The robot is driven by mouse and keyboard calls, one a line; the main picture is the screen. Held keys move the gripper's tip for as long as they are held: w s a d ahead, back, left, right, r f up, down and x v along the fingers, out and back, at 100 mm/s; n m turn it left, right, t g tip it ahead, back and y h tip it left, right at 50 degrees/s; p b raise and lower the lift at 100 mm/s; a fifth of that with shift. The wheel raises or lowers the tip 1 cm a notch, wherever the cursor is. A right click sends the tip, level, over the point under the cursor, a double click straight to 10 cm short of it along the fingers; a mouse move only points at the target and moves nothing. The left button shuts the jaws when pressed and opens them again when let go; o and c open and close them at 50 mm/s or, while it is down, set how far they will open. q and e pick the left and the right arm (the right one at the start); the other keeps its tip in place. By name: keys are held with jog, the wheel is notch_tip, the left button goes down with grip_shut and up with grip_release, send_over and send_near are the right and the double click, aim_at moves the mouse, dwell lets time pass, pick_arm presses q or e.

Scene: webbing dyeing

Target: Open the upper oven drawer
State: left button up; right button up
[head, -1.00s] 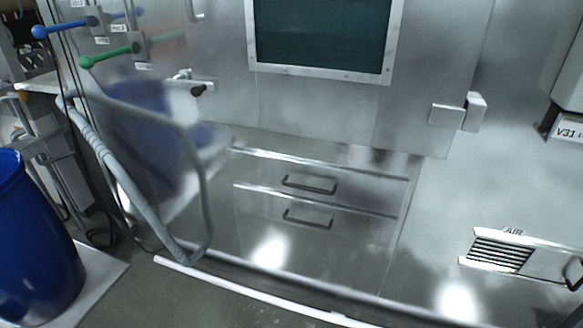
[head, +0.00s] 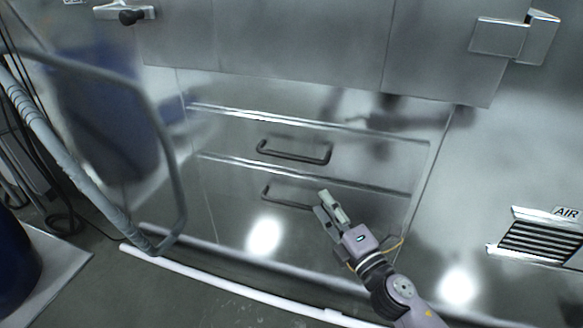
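The upper oven drawer (head: 225,135) is a flat steel front with a dark bar handle (head: 294,157), and it looks closed. The lower drawer (head: 225,185) sits below it with a similar handle (head: 285,201), whose right end is covered by my gripper. My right gripper (head: 322,201) comes in from the bottom right, its two fingers apart with nothing between them. In the picture its tips lie just below the right end of the upper handle; I cannot tell how far they are from the drawer front. My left gripper is not in view.
A grey hose on a bent tube frame (head: 165,150) stands at the left. A steel latch (head: 512,38) is at the upper right and an AIR vent (head: 540,240) at the right. A white strip (head: 215,287) runs along the floor before the oven.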

send_near(292, 156)
jog(key=x, duration=0.7)
jog(key=f+x, duration=0.1)
jog(key=x, duration=0.1)
jog(key=shift+w+r+b, duration=0.15)
jog(key=shift+w+b, duration=0.25)
jog(key=shift+w, duration=0.05)
jog(key=shift+w+a+r, duration=0.1)
jog(key=shift+w+a, duration=0.15)
jog(key=shift+w, duration=0.1)
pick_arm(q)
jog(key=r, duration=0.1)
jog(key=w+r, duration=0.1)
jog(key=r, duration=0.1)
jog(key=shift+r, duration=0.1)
pick_arm(e)
grip_shut()
